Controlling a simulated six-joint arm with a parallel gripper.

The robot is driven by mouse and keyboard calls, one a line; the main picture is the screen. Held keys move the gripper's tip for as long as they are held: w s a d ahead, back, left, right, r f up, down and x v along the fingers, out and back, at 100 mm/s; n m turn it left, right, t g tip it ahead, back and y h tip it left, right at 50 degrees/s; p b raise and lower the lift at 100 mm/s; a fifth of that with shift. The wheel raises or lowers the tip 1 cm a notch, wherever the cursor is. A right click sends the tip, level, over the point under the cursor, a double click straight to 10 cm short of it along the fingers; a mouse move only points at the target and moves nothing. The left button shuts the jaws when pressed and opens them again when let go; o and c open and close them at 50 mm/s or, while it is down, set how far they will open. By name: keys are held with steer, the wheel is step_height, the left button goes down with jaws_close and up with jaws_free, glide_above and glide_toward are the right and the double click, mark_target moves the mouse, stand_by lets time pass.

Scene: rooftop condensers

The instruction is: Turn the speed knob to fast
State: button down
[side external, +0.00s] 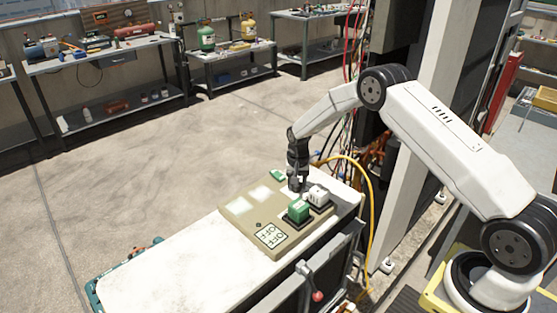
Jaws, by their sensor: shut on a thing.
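A beige control panel (235,212) lies on the white bench top. My gripper (297,188) points down over the panel's right part, with its fingertips at the panel face. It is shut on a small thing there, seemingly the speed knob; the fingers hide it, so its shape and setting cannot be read. A green block-shaped control (299,211) stands just in front of the fingers. A white block-shaped control (318,194) stands close to their right. Another green piece (278,175) is at the panel's back edge. No speed markings are legible.
A plate marked OFF (271,236) is at the panel's front. The white bench top (165,262) is clear to the left. A yellow cable (368,190) loops behind the bench's right end. A red-tipped lever (313,285) sticks out at the bench's front.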

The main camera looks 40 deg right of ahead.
steer(key=shift+m, duration=0.5)
steer(key=shift+c, duration=1.1)
jaws_free()
steer(key=shift+r, duration=0.1)
steer(key=shift+r, duration=3.85)
steer(key=shift+s+a+r, duration=0.3)
steer(key=shift+a+r, duration=0.05)
steer(key=shift+r, duration=0.05)
steer(key=s+a+r+n+t, duration=0.1)
steer(key=s+a+r+n, duration=0.1)
steer(key=s, duration=0.6)
steer(key=s+a+r+n, duration=0.3)
steer(key=s+a+n, duration=0.1)
steer(key=s, duration=0.5)
steer(key=s+a+r+n+t, duration=0.1)
steer(key=s+a+r+n, duration=0.2)
steer(key=s, duration=0.5)
steer(key=a+n, duration=0.1)
steer(key=a, duration=0.1)
steer(key=shift+s+a+t, duration=0.25)
steer(key=shift+a+t, duration=0.05)
